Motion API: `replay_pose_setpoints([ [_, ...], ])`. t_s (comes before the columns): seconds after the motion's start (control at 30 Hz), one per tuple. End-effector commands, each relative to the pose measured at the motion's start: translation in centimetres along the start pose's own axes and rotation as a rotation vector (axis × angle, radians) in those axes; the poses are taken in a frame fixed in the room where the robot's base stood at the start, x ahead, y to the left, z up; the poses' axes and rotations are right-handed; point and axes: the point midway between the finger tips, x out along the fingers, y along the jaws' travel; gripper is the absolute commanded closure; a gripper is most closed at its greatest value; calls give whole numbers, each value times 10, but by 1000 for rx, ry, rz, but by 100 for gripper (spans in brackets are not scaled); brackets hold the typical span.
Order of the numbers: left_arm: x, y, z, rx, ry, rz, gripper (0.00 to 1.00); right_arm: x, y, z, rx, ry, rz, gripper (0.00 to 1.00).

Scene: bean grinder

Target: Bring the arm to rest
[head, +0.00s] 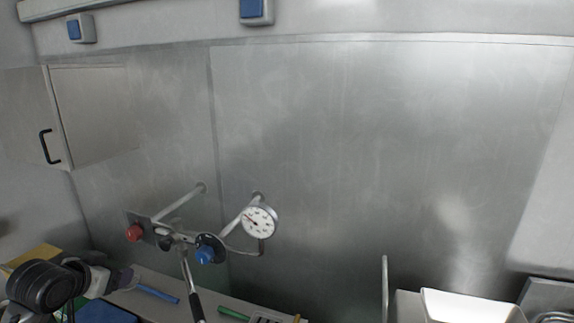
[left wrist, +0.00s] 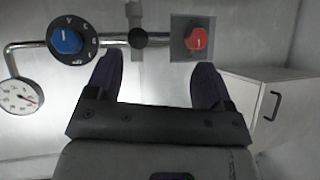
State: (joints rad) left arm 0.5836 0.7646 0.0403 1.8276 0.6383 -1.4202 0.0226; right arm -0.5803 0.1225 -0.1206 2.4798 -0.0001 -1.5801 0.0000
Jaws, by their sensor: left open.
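My left arm comes in at the lower left of the head view, and its left gripper (head: 122,279) shows there small and partly cut by clutter. In the left wrist view the left gripper (left wrist: 156,76) has its two dark fingers well apart with nothing between them. Beyond the fingers are a blue dial (left wrist: 67,41) and a red knob (left wrist: 196,39) on a metal pipe. My right arm and gripper are not in view.
A wall tap with the red knob (head: 134,232), blue dial (head: 206,249) and round gauge (head: 260,222) stands near the left arm. A blue pen-like object (head: 158,294) and a white container (head: 470,307) lie lower down. A cabinet (head: 92,113) hangs at left.

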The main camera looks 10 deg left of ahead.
Motion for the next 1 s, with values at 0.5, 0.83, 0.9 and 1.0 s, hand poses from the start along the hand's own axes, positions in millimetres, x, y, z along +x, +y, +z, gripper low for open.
replay_pose_setpoints([
  [0.5,-54,223,210,184,-134,-40,25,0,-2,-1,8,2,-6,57],
  [0.83,-100,303,361,74,-442,161,25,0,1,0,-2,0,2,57],
  [0.9,-110,310,383,59,-496,179,25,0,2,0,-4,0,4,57],
  [1.0,-124,317,413,45,-570,197,25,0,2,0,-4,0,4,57],
])
